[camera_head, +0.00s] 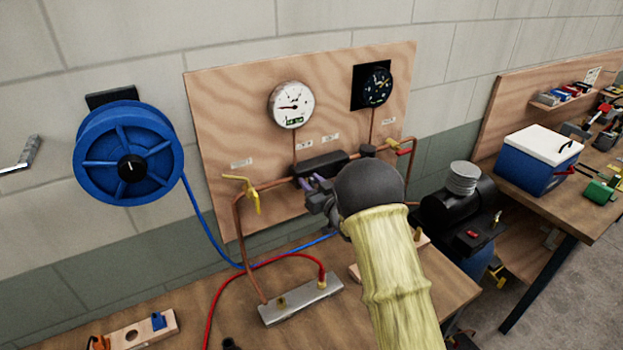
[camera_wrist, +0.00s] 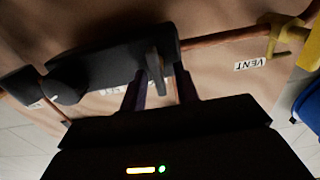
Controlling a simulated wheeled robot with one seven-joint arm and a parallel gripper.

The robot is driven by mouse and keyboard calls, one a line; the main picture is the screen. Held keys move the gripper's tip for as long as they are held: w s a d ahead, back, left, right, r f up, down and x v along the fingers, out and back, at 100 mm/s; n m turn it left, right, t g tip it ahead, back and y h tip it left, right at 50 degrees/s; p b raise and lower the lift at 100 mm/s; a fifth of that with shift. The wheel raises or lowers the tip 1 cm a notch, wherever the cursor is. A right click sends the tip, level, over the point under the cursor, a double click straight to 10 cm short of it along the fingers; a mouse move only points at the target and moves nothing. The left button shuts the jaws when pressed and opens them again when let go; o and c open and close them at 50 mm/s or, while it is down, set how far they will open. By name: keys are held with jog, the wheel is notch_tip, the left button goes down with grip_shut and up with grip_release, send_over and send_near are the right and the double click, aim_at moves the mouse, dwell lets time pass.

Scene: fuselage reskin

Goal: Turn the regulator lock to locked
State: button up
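The regulator is a dark body on the copper pipe, seen in the head view (camera_head: 320,164) and in the wrist view (camera_wrist: 105,66). In the wrist view a grey lever (camera_wrist: 155,68), apparently the regulator lock, stands out from one end of the dark body. My gripper (camera_head: 318,186) is just in front of the regulator in the head view. In the wrist view its fingers (camera_wrist: 160,86) are apart, with the lever's lower end between or just ahead of them. Contact cannot be told. My arm hides part of the pipework.
A white gauge (camera_head: 291,104) and a black gauge (camera_head: 373,86) sit above on the plywood board (camera_head: 225,120). A yellow-handled valve (camera_head: 247,194) is left of the regulator. A metal manifold (camera_head: 300,300) with hoses lies on the bench below. A blue hose reel (camera_head: 128,152) hangs left.

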jog(key=shift+w, duration=0.1)
grip_shut()
